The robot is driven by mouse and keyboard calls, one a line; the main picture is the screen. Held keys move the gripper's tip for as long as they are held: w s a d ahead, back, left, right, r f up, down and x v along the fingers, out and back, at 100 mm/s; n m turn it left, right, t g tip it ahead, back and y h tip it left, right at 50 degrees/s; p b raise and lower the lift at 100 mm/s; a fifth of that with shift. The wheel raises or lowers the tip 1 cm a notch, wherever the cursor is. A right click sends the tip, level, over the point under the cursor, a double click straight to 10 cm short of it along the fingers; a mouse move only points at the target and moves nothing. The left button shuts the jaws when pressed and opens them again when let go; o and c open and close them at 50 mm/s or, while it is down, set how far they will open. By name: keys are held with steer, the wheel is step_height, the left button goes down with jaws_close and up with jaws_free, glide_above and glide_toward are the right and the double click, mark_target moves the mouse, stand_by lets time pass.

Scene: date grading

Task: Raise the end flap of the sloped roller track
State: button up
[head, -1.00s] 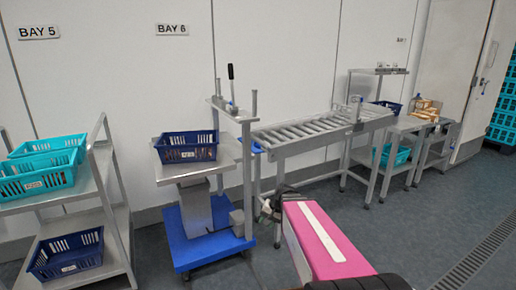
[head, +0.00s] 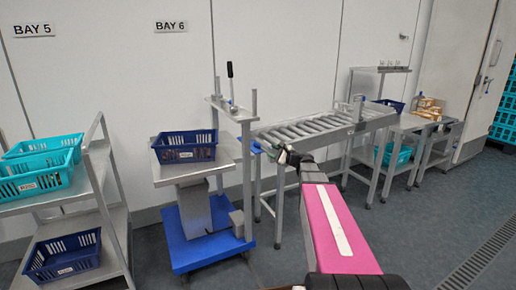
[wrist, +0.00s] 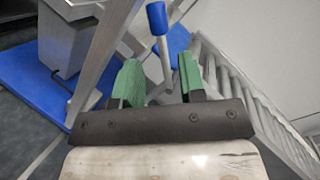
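The sloped roller track (head: 322,127) stands right of the lift cart, its left end at the cart's post. In the wrist view its rollers (wrist: 255,112) run down the right side. A grey rod with a blue grip (wrist: 157,18) stands at the track's near end. Contact is not clear.
The lift cart (head: 208,248) with a blue base holds a dark blue crate (head: 184,146) left of the track. Its upright post is close beside my gripper. A rack with teal crates (head: 40,178) stands far left. Benches stand right. The floor in front is open.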

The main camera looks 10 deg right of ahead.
mark_target(258, 147)
steer(key=x, duration=0.9)
steer(key=shift+w+a, duration=0.25)
steer(key=shift+w, duration=0.05)
jaws_close()
